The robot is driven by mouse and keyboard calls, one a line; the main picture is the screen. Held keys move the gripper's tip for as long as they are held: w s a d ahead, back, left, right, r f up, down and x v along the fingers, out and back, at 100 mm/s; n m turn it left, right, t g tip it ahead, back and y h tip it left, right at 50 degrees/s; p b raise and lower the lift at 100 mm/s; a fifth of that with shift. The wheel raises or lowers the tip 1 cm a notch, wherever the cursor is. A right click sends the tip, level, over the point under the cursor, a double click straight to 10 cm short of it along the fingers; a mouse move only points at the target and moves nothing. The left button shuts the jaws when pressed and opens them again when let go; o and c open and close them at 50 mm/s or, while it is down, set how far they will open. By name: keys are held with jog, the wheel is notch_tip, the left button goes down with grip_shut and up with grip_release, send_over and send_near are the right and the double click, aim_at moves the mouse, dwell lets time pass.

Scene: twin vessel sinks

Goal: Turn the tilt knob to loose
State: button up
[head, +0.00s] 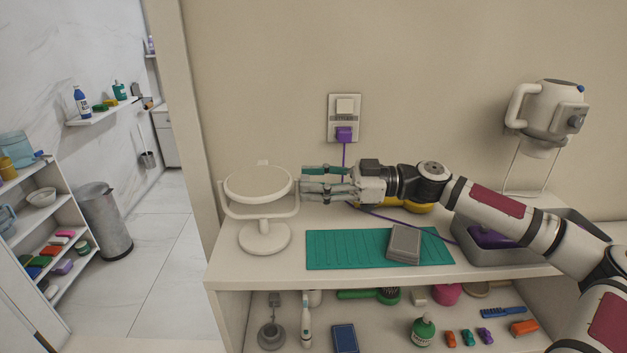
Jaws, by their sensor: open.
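A round white mirror (258,183) is tipped back in a U-shaped yoke on a white pedestal (265,237), at the left end of the counter. My gripper (306,183) is open, its fingers pointing left at the yoke's right arm, at about the height of the mirror's pivot. The tilt knob cannot be made out; the fingers may hide it at that pivot. I cannot tell whether the fingers touch the stand or surround anything.
A green mat (325,250) with a grey box (404,244) lies below my arm. A purple cord (344,162) hangs from the wall socket (344,117) behind my gripper. A grey basin (505,254) stands right. Free floor lies left of the counter.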

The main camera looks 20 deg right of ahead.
jog(key=shift+a, duration=0.1)
grip_shut()
jog(key=shift+r+m+p, duration=0.1)
jog(key=shift+m+p, duration=0.2)
jog(key=shift+p, duration=0.05)
jog(key=shift+m+p, duration=2.8)
jog(key=shift+m, duration=0.5)
jog(key=shift+w, duration=0.1)
